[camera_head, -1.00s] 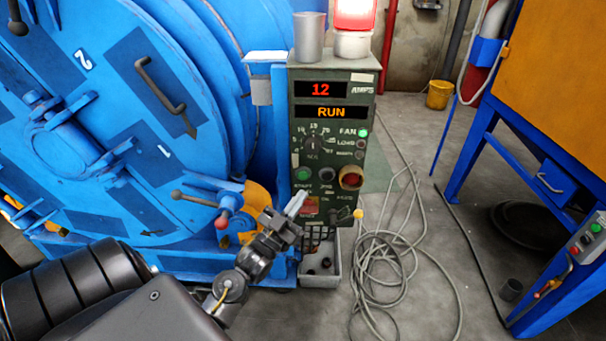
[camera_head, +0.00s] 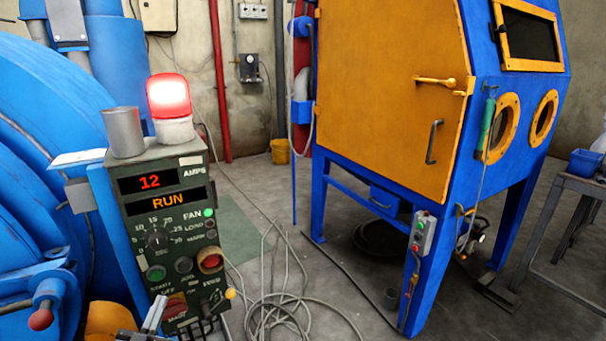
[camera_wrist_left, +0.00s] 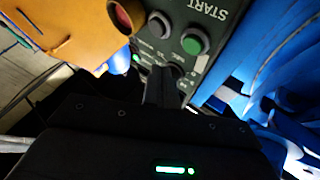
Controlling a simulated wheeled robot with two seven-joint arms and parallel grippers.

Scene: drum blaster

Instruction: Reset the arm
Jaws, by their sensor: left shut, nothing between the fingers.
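My left gripper (camera_head: 152,318) shows at the bottom edge of the head view, just in front of the lower part of the green control panel (camera_head: 172,222). Its fingers are shut and empty; most of the left arm is out of the picture. In the left wrist view the shut fingers (camera_wrist_left: 160,85) point at the panel face (camera_wrist_left: 205,15), close to its knobs and the green START button (camera_wrist_left: 193,44). I cannot tell whether they touch it. The panel displays read 12 AMPS and RUN, and the red lamp (camera_head: 169,95) on top glows. My right gripper is not in view.
The blue drum machine (camera_head: 40,150) stands left of the panel. A grey cable (camera_head: 275,300) lies coiled on the floor to its right. An orange and blue cabinet (camera_head: 385,90) stands farther right, with a metal table (camera_head: 570,185) at the right edge.

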